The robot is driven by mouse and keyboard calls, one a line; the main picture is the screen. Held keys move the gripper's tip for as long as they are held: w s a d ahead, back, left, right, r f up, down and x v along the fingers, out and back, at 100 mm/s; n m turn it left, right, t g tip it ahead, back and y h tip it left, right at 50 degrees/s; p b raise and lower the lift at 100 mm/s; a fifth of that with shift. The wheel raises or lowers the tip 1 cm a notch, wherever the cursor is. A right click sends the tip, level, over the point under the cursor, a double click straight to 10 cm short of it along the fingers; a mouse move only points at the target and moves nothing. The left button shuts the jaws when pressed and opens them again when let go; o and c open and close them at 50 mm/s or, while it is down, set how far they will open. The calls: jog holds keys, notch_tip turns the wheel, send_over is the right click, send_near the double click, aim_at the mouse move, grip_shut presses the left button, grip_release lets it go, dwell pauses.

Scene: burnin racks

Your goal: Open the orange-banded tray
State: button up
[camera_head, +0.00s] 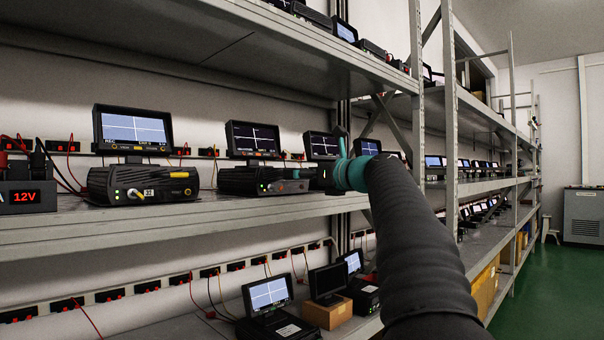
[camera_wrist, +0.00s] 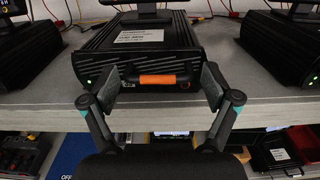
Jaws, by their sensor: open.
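In the wrist view a black ribbed box (camera_wrist: 130,45) with a white label on top stands on the shelf. An orange band (camera_wrist: 157,79) wraps the middle of the dark handle on its tray front (camera_wrist: 165,70). A green light glows at its front left. My gripper (camera_wrist: 162,84) is open, with one finger on each side of the handle. The fingers are close to the handle's ends; I cannot tell whether they touch. In the head view my gripper (camera_head: 342,148) is by the middle shelf, its fingertips mostly hidden.
The middle shelf's front edge (camera_head: 190,224) runs below the boxes. A box with a yellow cable (camera_head: 145,185) and a 12V supply (camera_head: 28,196) stand to the left. Neighbouring black boxes (camera_wrist: 290,45) flank the banded one. A lower shelf holds screens and a cardboard box (camera_head: 327,313).

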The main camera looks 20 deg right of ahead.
jog(key=shift+w+a, duration=0.1)
jog(key=shift+w, duration=0.25)
